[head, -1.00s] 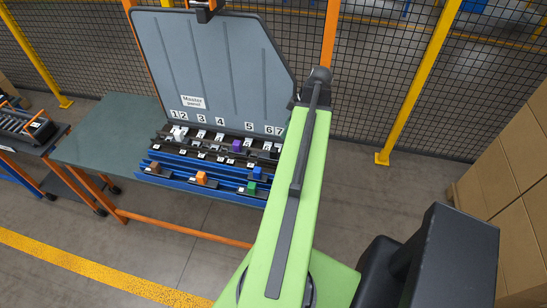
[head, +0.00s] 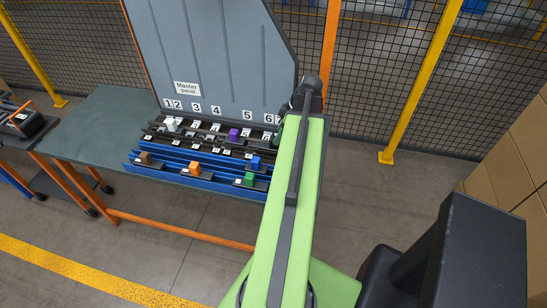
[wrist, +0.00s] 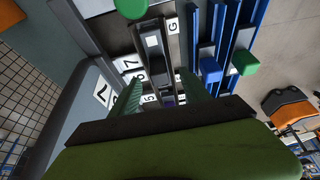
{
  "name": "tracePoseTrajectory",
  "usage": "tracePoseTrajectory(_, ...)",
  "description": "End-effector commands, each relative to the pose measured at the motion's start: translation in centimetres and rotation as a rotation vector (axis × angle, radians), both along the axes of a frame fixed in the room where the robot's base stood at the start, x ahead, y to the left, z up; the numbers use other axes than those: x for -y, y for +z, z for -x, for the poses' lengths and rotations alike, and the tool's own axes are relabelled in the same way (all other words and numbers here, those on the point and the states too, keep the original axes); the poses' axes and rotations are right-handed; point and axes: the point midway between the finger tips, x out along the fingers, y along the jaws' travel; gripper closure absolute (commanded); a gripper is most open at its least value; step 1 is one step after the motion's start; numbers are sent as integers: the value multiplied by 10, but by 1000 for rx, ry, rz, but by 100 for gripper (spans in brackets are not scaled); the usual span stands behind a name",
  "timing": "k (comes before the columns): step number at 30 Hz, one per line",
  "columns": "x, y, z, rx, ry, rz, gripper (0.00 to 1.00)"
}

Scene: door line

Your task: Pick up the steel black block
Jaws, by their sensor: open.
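My gripper (wrist: 162,80) is open in the wrist view, its two dark green fingers spread apart over the dark rail with the number labels. A dark grey block with a lighter patch (wrist: 153,42) sits on this rail, beyond the fingertips. It may be the steel black block, but I cannot be sure. Nothing shows clearly held between the fingers. In the head view my green arm reaches over the right end of the rails and hides most of the gripper. No steel black block can be picked out there.
A purple block (head: 233,134) and a white block (head: 171,124) sit on the dark rails. Brown (head: 144,158), orange (head: 194,168), green (head: 249,179) and blue (head: 255,163) blocks sit on the blue rails. The grey master panel (head: 215,60) stands behind. The table's left part (head: 95,130) is clear.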

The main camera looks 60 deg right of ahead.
Motion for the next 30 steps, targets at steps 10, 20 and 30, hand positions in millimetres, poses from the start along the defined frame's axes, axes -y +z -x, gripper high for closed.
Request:
tracePoseTrajectory(10, -2, -39, -10, 0, 1, -1, 45)
tracePoseTrajectory(20, -4, -47, -17, -1, 1, 0, 45)
tracePoseTrajectory(30, -5, -47, -17, -1, 1, 0, 89)
